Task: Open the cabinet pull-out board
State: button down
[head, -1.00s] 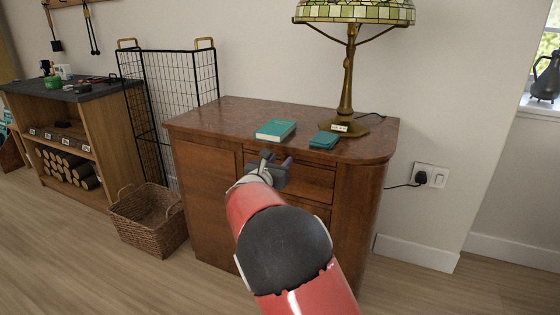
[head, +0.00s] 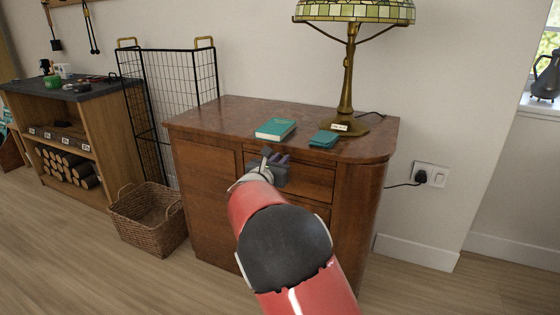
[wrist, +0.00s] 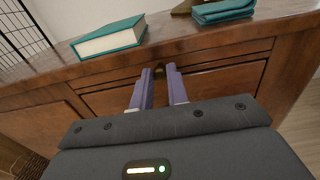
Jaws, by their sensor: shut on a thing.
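The wooden cabinet (head: 205,190) has a thin pull-out board (head: 318,162) just under its top, above a drawer (head: 312,185). The board's front also runs across the wrist view (wrist: 235,54) and looks flush with the cabinet front. My gripper (head: 276,156) is at the cabinet front. In the wrist view its two purple fingers (wrist: 160,72) are close together on a small dark knob (wrist: 160,71) at the board's front. The fingertips partly hide the knob.
A wicker basket (head: 147,222) and a wire rack (head: 180,90) are at the left. The floor before the cabinet is clear.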

jog(key=v, duration=2.5)
jog(key=shift+r, duration=0.15)
jog(key=c, duration=1.4)
grip_release()
jog(key=shift+s, duration=0.1)
jog(key=v, duration=0.7)
jog(key=shift+s+a, duration=0.15)
jog(key=shift+s, duration=0.2)
